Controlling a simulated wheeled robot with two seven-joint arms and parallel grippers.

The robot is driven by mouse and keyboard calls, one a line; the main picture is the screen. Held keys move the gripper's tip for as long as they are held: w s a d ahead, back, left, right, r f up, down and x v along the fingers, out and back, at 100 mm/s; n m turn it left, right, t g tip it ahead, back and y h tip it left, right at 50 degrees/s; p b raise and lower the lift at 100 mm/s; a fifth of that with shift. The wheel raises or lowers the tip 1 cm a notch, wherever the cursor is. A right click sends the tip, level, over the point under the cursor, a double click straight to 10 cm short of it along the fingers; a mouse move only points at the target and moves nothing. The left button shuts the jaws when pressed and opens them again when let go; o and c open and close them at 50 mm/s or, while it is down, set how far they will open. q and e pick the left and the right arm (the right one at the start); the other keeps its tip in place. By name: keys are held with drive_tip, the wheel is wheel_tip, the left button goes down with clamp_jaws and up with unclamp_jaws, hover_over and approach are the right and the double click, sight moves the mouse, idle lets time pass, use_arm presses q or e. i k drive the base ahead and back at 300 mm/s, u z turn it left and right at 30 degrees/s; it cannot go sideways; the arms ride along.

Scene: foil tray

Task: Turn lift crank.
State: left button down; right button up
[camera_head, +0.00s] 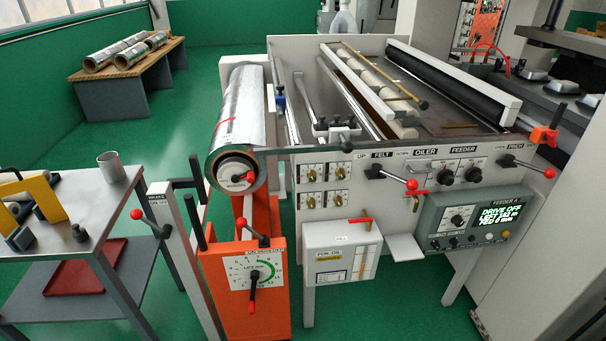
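The lift unit is an orange box (222,293) at the lower middle, below a large foil roll (247,110). A dark crank (253,288) is mounted at the dial's middle and hangs about straight down, with a red end at the bottom. Neither of my grippers is in view, and nothing touches the crank.
A brake post (172,240) with a red-ball lever stands left of the lift box. A metal table (95,225) is farther left. A white box (341,262) hangs to the right, under the feeder machine's panel (480,170). Green floor shows between them.

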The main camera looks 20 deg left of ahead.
sight(253, 295)
drive_tip(key=u, duration=1.1)
